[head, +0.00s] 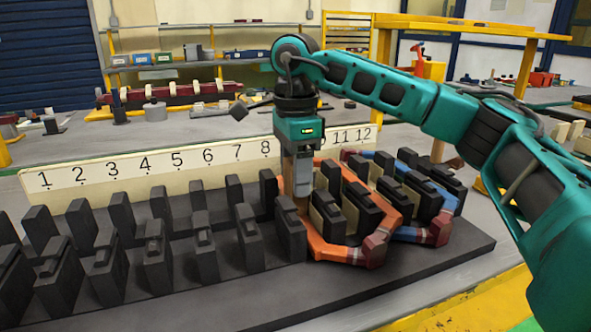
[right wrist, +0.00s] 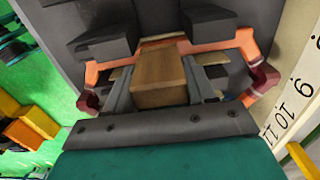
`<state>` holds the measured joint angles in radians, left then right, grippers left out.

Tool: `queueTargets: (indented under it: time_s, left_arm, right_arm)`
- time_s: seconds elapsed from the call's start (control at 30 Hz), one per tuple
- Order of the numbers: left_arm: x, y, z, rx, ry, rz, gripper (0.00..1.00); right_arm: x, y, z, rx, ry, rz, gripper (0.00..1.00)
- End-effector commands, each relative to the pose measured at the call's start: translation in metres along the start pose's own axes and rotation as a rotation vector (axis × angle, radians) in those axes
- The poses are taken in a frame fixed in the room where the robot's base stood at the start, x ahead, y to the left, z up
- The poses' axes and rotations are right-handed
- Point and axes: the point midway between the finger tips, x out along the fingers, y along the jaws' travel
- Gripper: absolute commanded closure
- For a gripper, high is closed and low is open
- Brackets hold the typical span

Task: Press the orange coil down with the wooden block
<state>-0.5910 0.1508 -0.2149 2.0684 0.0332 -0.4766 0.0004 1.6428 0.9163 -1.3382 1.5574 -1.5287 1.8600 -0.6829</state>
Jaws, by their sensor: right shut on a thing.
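The orange coil (head: 328,247) is a loop set around dark stator teeth toward the right of the black base, with dark red corner pieces. It also shows in the right wrist view (right wrist: 207,46). My right gripper (head: 299,190) points down at the coil's left side. It is shut on the wooden block (right wrist: 160,78), which sits between the two fingers in the right wrist view. In the head view the block's lower end is at the coil's left edge; whether it touches the coil I cannot tell. My left gripper is not in view.
A blue coil (head: 448,200) sits right beside the orange one. Several bare black teeth (head: 155,255) stand in rows to the left. A white numbered strip (head: 120,175) runs behind the base. Yellow frames and benches stand further back.

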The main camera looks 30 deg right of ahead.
Motion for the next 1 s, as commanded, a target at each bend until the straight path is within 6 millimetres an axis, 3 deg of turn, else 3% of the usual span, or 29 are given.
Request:
queueTargets:
  time_s: [0.37,0.83,1.0]
  left_arm:
    - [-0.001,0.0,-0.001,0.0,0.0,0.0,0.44]
    - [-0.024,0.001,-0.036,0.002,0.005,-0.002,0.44]
    - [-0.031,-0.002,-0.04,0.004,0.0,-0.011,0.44]
  right_arm:
    - [0.0,0.0,0.0,0.001,0.001,0.001,0.94]
    - [-0.047,0.0,0.0,0.001,0.001,0.001,0.94]
    - [-0.064,0.0,0.0,0.001,0.001,0.001,0.94]
